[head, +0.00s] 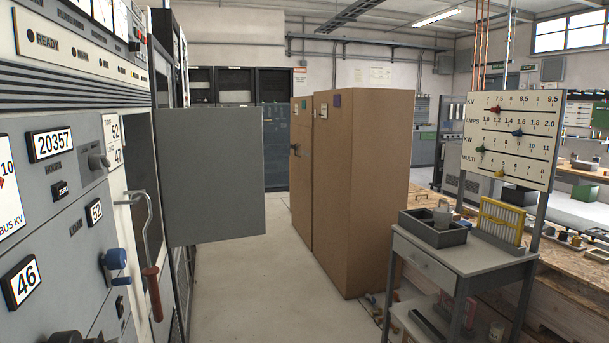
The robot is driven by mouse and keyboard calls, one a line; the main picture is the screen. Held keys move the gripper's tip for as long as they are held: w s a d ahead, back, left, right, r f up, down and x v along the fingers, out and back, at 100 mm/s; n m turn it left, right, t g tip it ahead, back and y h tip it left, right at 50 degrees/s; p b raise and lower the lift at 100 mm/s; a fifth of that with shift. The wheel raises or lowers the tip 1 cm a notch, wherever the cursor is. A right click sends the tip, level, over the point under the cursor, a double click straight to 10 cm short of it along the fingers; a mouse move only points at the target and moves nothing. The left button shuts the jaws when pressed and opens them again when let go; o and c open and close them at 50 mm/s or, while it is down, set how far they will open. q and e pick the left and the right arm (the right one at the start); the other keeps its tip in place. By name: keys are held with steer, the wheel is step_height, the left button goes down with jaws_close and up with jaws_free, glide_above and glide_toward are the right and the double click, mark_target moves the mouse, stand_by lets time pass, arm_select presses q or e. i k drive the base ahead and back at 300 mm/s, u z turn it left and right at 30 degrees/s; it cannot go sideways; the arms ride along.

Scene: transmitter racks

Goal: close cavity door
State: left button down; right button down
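A flat grey door (213,175), which looks like the cavity door, stands open in the head view. It juts out from the far side of the transmitter rack (70,170) on the left, into the aisle. On this side of it, the rack front has a tall dark opening (139,190). A bent metal crank with a red-brown grip (152,290) sticks out in front of that opening. The door's hinge side is partly hidden behind the rack front. Neither of my grippers is in view.
Blue knobs (116,260) stick out of the rack front. Tall tan cabinets (360,190) stand right of the aisle. A grey cart (465,262) with a tray and a dial board (511,135) stands at the right. The aisle floor (265,290) between rack and cabinets is clear.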

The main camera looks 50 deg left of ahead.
mark_target(211, 159)
steer(key=i, duration=0.75)
steer(key=u, duration=2.2)
steer(key=i, duration=2.85)
steer(key=u, duration=0.65)
